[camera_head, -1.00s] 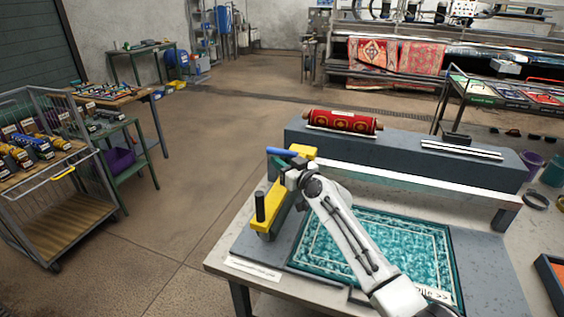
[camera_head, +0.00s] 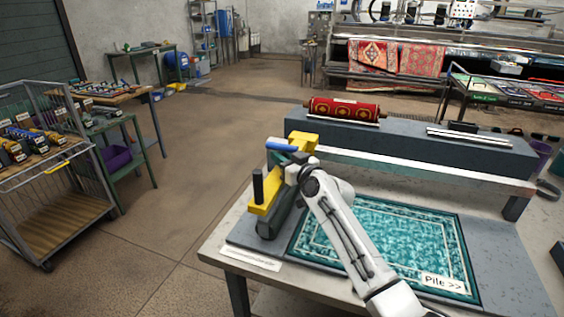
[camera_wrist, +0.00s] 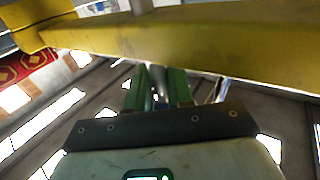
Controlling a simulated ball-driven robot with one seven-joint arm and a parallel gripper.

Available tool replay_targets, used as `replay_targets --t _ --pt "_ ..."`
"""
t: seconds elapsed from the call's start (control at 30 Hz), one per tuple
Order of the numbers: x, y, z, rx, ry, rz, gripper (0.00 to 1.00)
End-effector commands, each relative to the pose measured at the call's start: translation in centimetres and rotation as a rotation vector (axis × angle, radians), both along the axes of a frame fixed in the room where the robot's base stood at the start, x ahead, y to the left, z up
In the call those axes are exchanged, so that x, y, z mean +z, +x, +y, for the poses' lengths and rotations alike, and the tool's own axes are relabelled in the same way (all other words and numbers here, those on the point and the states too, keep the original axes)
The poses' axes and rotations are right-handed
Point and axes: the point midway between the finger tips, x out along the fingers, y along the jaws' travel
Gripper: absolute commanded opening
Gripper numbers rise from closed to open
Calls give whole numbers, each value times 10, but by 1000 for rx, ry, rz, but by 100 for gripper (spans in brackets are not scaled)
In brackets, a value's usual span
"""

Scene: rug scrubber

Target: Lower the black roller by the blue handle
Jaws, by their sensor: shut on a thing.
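A yellow bracket (camera_head: 264,208) stands at the left end of the workbench, beside the teal rug. The blue handle (camera_head: 284,145) lies roughly level near the bracket's far end. The dark roller (camera_head: 272,224) shows under the bracket, beside the rug's left edge; whether it touches the bench I cannot tell. My gripper (camera_head: 288,164) is at the handle end of the bracket, just below the blue bar, and is shut on the handle.
The teal rug (camera_head: 390,240) lies flat on the bench (camera_head: 240,258), with a "Pile >>" label. A red rolled rug (camera_head: 345,110) rests on the grey block behind. A black post (camera_head: 258,186) stands at the bracket's near end. Floor to the left is clear up to a wire trolley (camera_head: 58,208).

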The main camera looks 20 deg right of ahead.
Motion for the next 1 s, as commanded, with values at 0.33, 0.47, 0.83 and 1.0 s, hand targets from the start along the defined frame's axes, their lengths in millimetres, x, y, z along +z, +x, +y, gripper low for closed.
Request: replay_targets --t 0.33,0.47,0.83,1.0 --pt "-18 -3 0 4 -3 31 26" --pt "-16 -2 0 3 -4 27 38" --pt "-12 -7 -2 2 -1 19 38" --pt "-11 -26 -9 0 0 17 38"
